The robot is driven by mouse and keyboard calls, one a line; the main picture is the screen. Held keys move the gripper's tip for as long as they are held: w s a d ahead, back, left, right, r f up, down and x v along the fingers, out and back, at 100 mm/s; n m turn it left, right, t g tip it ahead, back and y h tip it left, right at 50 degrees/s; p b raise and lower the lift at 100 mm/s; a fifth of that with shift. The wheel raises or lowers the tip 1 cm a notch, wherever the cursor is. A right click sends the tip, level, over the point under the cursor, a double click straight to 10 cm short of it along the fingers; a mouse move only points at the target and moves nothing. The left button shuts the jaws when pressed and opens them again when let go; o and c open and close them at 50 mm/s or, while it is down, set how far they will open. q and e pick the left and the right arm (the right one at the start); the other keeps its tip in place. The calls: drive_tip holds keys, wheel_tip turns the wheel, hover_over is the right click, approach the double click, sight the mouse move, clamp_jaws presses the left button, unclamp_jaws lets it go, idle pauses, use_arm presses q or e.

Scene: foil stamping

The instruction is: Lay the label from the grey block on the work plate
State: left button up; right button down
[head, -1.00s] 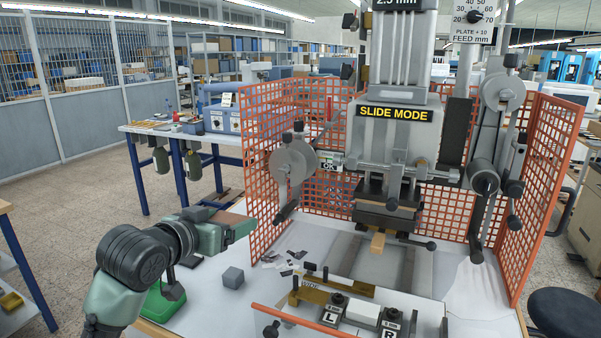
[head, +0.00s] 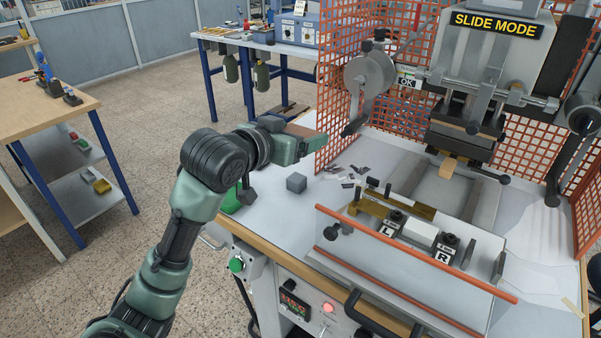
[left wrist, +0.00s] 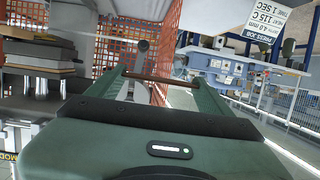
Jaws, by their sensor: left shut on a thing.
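My left gripper (head: 312,142) is shut on a flat brown piece, which looks like the label (head: 303,130), and holds it up above the bench's left side. In the left wrist view the label (left wrist: 150,78) shows as a thin brown strip spanning the two fingers. My right gripper is not in view.
A press with a SLIDE MODE sign (head: 497,25) rises behind the fixture. An orange mesh guard (head: 345,90) stands close to the gripper's right. An orange bar (head: 415,253) crosses the front. Dark scraps (head: 352,178) lie beside the block.

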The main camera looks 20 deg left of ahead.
use_arm(q)
wheel_tip(320, 180, up, 4)
drive_tip(key=m+h, duration=0.1)
hover_over(299, 175)
drive_tip(key=s, duration=0.3)
drive_tip(key=shift+w+a+r, duration=0.15)
drive_tip(key=shift+w+a, duration=0.05)
drive_tip(key=shift+a, duration=0.25)
wheel_tip(299, 175, down, 16)
drive_tip(key=shift+f+p, duration=0.15)
drive_tip(key=shift+p, duration=0.6)
wheel_tip(299, 175, down, 3)
drive_tip(key=shift+p, duration=0.6)
drive_tip(key=shift+f, duration=0.2)
drive_tip(key=shift+f, duration=0.2)
drive_tip(key=o, duration=1.2)
